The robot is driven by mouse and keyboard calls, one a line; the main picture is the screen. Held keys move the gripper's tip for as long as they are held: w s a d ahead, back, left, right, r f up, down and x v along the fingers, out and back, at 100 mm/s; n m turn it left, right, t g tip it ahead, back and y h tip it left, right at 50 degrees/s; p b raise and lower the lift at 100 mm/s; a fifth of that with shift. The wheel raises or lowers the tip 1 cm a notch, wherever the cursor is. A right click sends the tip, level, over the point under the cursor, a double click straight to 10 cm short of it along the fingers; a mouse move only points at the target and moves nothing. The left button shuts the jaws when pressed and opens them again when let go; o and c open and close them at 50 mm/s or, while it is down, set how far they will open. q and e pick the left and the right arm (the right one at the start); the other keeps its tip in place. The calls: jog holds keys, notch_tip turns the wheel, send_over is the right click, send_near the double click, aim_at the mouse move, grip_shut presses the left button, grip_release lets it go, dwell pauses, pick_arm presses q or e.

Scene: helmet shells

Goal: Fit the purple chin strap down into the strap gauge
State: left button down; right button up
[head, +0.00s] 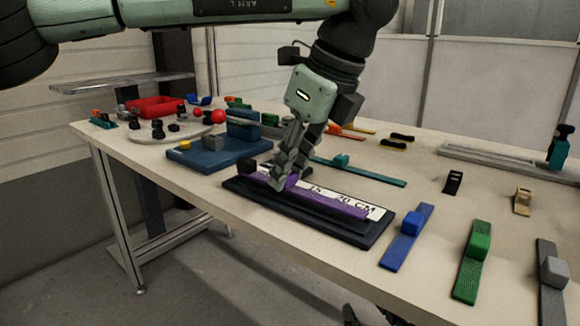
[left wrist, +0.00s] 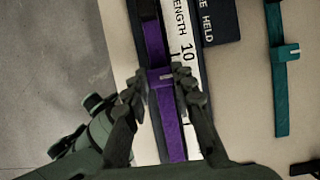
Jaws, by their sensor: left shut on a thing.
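The purple chin strap (head: 335,205) lies lengthwise along the dark strap gauge (head: 372,240), beside its white length scale (head: 378,212). My left gripper (head: 287,183) points down and is shut on the strap near its block. In the left wrist view the strap (left wrist: 172,140) runs between the two fingers of my gripper (left wrist: 161,84), with the gauge's scale (left wrist: 181,30) just to its right. The fingers hide part of the strap. I cannot tell whether its underside rests fully on the gauge floor.
A blue strap (head: 407,238), a green strap (head: 473,262) and a grey strap (head: 553,285) lie right of the gauge. A teal strap (head: 365,172) lies behind it. A blue tray (head: 215,158) stands to its left. The table's front edge is close.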

pick_arm(q)
jog(key=shift+f+b, duration=0.7)
jog(key=shift+f, duration=0.1)
jog(key=c, duration=1.2)
grip_release()
jog(key=shift+r, duration=0.1)
jog(key=v, duration=1.2)
jog(key=shift+s, duration=0.15)
